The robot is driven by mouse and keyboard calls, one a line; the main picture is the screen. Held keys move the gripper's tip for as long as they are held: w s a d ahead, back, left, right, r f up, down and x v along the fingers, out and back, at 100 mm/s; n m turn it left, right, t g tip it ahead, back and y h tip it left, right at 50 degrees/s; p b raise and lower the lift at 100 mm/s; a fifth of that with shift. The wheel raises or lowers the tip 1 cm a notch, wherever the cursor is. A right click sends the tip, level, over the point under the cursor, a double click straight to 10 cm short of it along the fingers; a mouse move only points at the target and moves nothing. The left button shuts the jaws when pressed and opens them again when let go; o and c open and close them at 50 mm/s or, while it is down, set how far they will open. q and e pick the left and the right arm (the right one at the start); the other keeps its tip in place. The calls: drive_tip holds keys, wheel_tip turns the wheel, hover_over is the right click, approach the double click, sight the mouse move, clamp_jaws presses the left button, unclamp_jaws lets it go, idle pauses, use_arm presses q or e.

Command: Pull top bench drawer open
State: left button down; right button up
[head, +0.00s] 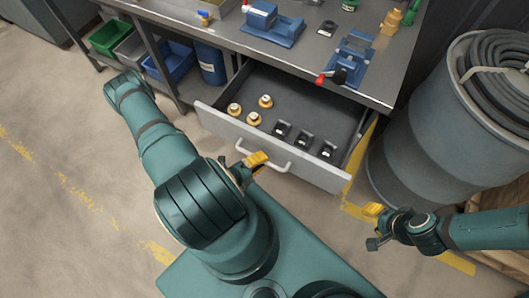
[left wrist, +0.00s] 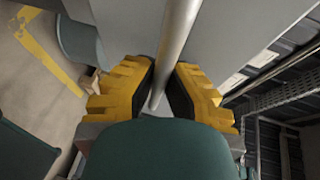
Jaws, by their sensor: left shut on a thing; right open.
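The top bench drawer (head: 210,119) is pulled out from under the bench top, showing its inside. Its light handle (head: 275,165) is on the front face. In the left wrist view the bar of the handle (left wrist: 177,45) runs between the yellow fingers of my left gripper (left wrist: 162,95). My right gripper (head: 373,226) is open and empty, right of the drawer and apart from it.
The drawer holds several brass fittings (head: 265,101) and black parts (head: 302,139). On the bench top (head: 300,63) are a blue vise-like tool (head: 271,24) and a blue fixture (head: 350,57). A grey barrel with hose (head: 420,130) stands at the right. Bins (head: 108,38) sit at the left.

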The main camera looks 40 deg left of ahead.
use_arm(q)
drive_tip(key=shift+s+d, duration=0.1)
drive_tip(key=c, duration=1)
unclamp_jaws()
drive_tip(key=v, duration=1.2)
drive_tip(key=shift+s, duration=0.1)
